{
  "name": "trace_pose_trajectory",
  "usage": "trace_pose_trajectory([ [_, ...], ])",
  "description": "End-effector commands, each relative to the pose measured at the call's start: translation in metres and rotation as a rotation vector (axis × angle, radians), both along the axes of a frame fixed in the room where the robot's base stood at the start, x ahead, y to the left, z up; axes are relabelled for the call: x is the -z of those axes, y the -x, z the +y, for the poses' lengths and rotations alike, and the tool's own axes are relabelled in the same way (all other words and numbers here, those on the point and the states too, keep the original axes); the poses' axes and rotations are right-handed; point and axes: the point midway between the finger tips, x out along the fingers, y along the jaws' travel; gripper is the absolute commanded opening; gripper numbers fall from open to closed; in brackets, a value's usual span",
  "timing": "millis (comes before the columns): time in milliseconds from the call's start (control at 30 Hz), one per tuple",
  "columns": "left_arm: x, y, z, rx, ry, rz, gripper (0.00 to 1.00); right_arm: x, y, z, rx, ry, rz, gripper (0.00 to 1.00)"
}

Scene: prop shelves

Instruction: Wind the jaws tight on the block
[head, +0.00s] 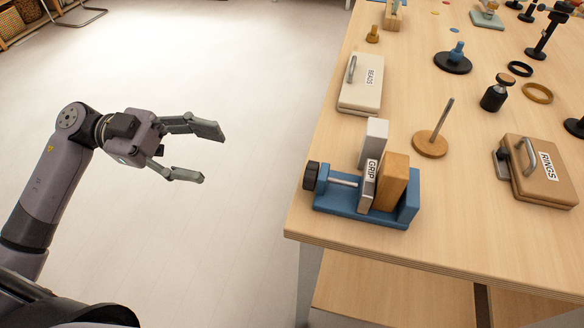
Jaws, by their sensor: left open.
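A blue vise (338,206) stands near the front left corner of the table. A black knob (310,176) on its left end joins a metal screw (342,181). A grey jaw plate (366,191) carries a GRIP label. A wooden block (391,182) stands upright between this plate and the blue end wall; whether the plate touches it I cannot tell. A pale grey upright piece (374,140) stands behind the plate. My left gripper (214,156) is open and empty, left of the table over the floor, apart from the knob. My right gripper is not in view.
The table (450,246) has a clear front strip. Behind the vise lie a cream READS-like labelled box (362,97) and a wooden disc with a peg (430,143). A RINGS box (540,172) lies right. The floor between gripper and table is free.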

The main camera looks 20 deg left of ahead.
Motion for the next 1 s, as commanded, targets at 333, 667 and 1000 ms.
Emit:
trace_pose_trajectory([
  [333, -0.001, 0.000, -0.078, 0.002, 0.006, -0.003, 0.54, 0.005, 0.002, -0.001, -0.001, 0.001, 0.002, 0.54],
  [667, -0.001, -0.001, -0.133, -0.002, 0.006, -0.002, 0.54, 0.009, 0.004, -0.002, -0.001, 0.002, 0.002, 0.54],
  [1000, 0.000, 0.000, -0.145, -0.002, 0.003, 0.000, 0.54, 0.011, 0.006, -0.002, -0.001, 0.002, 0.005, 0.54],
])
